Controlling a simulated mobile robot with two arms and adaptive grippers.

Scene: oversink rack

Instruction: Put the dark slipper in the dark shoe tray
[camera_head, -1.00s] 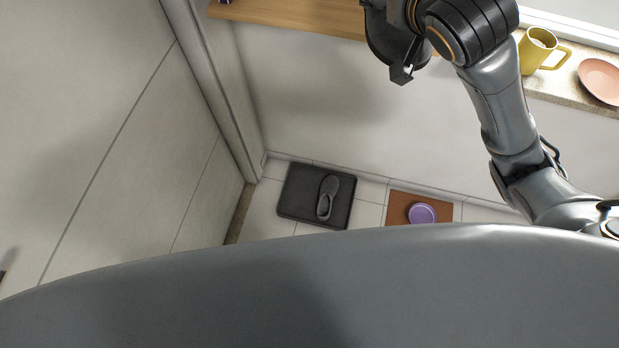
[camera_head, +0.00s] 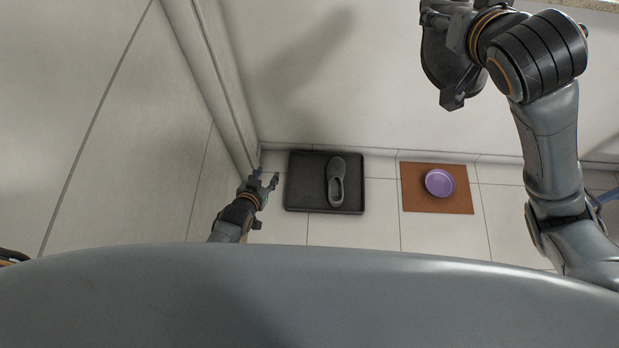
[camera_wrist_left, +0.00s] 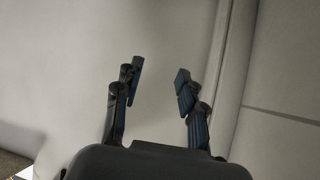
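The dark grey slipper (camera_head: 336,181) lies in the dark shoe tray (camera_head: 305,187), right of its middle. Its toe points to the wall and its opening faces up. The tray is flat on the floor by the wall. My left gripper (camera_head: 266,178) is just left of the tray in the head view, apart from the slipper. In the left wrist view its fingers (camera_wrist_left: 160,72) are spread with nothing between them. My right gripper (camera_head: 452,92) is at the upper right, high above the floor. Its fingers are not clear enough to tell their state.
A purple bowl (camera_head: 439,183) sits on a brown mat (camera_head: 461,202) to the right of the tray. The back wall (camera_head: 330,80) rises behind the tray, and a side wall (camera_head: 110,150) is close on my left gripper's left. Pale floor tiles (camera_head: 380,235) in front are clear.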

